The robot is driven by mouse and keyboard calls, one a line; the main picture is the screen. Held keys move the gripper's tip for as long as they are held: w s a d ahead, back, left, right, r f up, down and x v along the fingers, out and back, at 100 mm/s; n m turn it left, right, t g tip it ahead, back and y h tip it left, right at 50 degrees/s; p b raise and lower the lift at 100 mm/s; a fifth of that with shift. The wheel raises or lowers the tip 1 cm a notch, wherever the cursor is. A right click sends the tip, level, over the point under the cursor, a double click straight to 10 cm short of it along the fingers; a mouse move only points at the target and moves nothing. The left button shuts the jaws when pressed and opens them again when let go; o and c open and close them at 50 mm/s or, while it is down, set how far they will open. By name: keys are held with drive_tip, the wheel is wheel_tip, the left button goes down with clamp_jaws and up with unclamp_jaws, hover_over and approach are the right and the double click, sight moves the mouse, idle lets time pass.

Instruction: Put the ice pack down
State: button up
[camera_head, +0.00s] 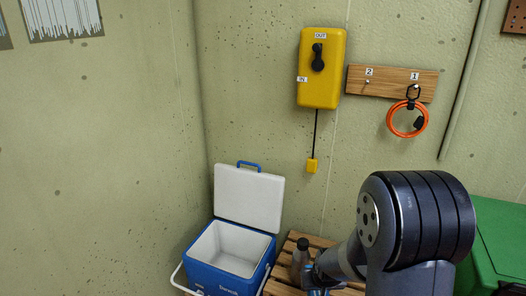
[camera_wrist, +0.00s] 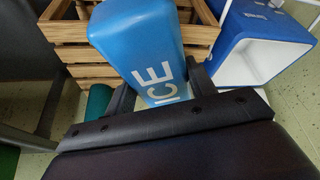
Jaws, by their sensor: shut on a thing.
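The ice pack (camera_wrist: 135,38) is a blue block with white "ICE" lettering, seen in the wrist view. My gripper (camera_wrist: 160,88) is shut on it, with one dark finger on each side. The pack points away from my gripper, in front of slatted wood; whether it touches the wood I cannot tell. In the head view my arm hides most of the gripper area, and I cannot make out the pack clearly there.
An open blue cooler (camera_head: 196,276) with a white, empty-looking interior stands left of slatted wood (camera_head: 278,287); the cooler also shows in the wrist view (camera_wrist: 262,27). A dark bottle-like thing (camera_head: 300,258) is by the wood. A green box (camera_head: 503,235) is right. A yellow wall box (camera_head: 321,85) hangs above.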

drive_tip(key=shift+w+p+v, duration=0.2)
drive_tip(key=shift+p+v, duration=1)
drive_tip(key=shift+p, duration=0.4)
drive_tip(key=shift+w+p+v, duration=0.15)
drive_tip(key=shift+p+v, duration=1.1)
drive_tip(key=shift+p, duration=0.35)
drive_tip(key=shift+r, duration=0.1)
